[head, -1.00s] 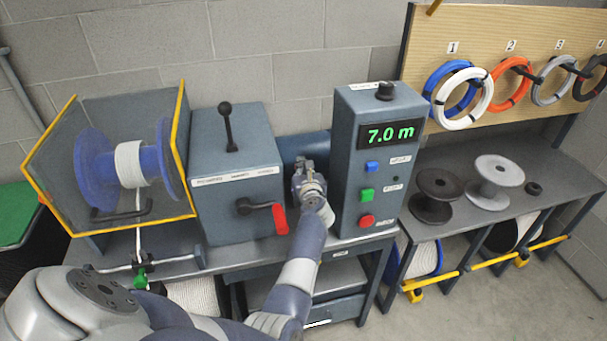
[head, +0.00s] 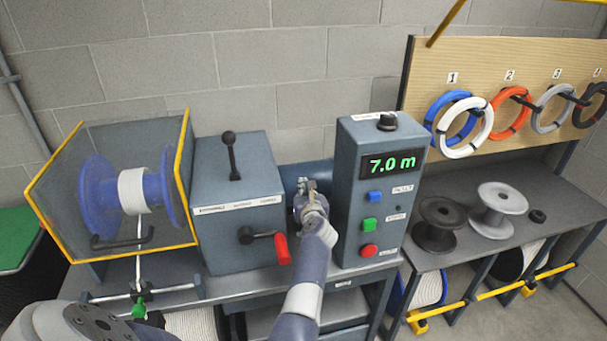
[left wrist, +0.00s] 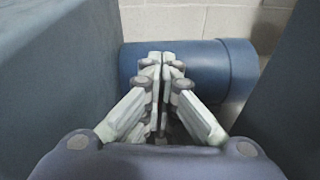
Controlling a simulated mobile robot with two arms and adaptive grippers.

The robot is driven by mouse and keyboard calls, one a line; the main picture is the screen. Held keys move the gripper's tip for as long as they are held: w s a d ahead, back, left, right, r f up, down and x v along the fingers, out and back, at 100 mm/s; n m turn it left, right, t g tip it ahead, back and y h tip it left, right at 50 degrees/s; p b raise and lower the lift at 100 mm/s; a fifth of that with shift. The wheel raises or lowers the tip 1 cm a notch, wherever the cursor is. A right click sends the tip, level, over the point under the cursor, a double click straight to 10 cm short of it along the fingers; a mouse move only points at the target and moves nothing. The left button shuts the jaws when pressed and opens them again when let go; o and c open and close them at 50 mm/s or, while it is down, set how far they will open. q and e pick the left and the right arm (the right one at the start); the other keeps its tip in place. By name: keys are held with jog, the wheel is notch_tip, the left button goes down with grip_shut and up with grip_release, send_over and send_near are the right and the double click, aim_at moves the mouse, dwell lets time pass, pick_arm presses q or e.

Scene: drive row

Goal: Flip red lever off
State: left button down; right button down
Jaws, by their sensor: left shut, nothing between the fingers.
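The red lever (head: 281,248) is a red grip on a black pivot on the front of the grey-blue drive box (head: 238,232). It points right and slightly down. My left gripper (head: 308,190) is just right of the lever and higher, in the gap between the drive box and the control panel (head: 374,215). Its fingers are shut with nothing between them and do not touch the lever. In the left wrist view the shut fingers (left wrist: 163,70) point at a blue cylinder (left wrist: 200,75). The lever is not in that view. My right gripper is not in view.
The control panel reads 7.0 m and has blue, green and red buttons. A caged blue spool (head: 98,190) stands left of the box. A black knobbed lever (head: 231,155) rises from the box top. Coloured coils hang on a wooden board (head: 535,70) at right.

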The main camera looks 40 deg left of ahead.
pick_arm(q)
notch_tip(320, 180, up, 8)
jog(key=shift+f, duration=0.15)
dwell(0.6)
